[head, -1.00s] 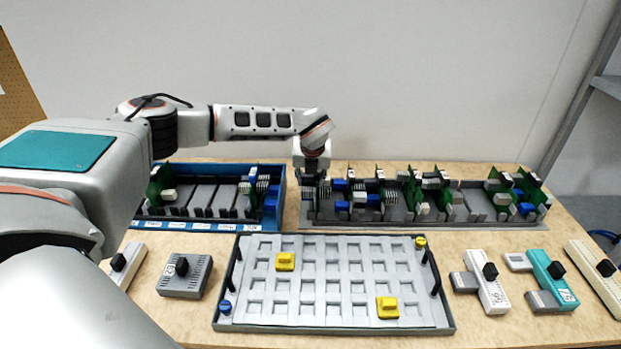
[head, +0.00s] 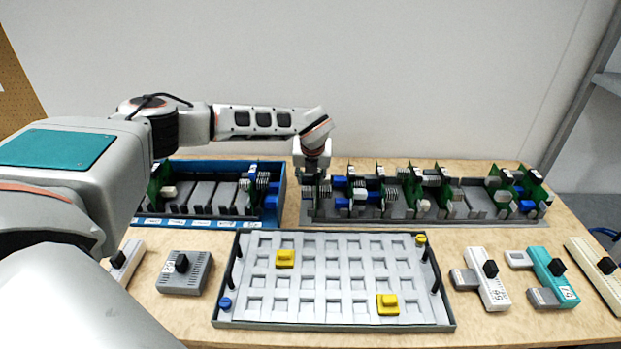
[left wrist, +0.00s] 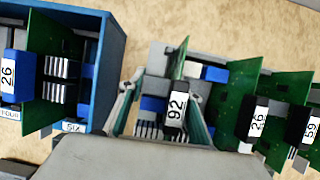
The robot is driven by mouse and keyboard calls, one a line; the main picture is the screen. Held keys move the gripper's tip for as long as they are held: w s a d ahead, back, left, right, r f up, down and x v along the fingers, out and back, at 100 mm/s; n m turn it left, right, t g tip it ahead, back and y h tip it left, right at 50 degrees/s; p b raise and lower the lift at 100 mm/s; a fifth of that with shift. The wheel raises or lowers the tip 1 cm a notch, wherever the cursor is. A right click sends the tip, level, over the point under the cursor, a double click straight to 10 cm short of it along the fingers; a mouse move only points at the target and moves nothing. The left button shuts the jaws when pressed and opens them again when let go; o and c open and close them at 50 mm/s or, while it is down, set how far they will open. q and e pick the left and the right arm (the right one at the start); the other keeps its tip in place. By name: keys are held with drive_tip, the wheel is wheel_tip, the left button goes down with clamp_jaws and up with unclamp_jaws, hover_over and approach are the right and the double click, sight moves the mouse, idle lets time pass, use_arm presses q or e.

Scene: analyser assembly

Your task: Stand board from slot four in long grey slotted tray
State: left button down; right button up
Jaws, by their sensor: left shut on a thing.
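My left gripper (head: 314,181) is at the left end of the long grey slotted tray (head: 400,222). In the left wrist view its fingers (left wrist: 160,94) are shut on a green board with a black handle marked 92 (left wrist: 176,104). This board has blue and grey blocks and stands roughly upright. Its lower edge is hidden, so I cannot tell how deep it sits in the slot. The blue slotted tray (head: 207,225) is to the left, with labelled slots, several of them empty in the middle. My right gripper is not in view.
Several other green boards stand in the grey tray, some close to the right of the held board, marked 26 (left wrist: 255,124) and 59. In front are a grey pocketed tray (head: 335,322) with two yellow blocks, a grey module (head: 185,278) and a teal module (head: 550,272).

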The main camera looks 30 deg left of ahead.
use_arm(q)
drive_tip(key=shift+f, duration=0.3)
drive_tip(key=c, duration=1.4)
unclamp_jaws()
drive_tip(key=shift+o, duration=0.8)
drive_tip(key=shift+r+p, duration=1)
drive_tip(key=shift+r, duration=0.15)
drive_tip(key=shift+r+p, duration=0.65)
drive_tip(key=shift+r, duration=0.2)
drive_tip(key=shift+r+p, duration=0.9)
drive_tip(key=shift+r, duration=0.3)
drive_tip(key=shift+r+p, duration=0.7)
drive_tip(key=shift+r, duration=1.6)
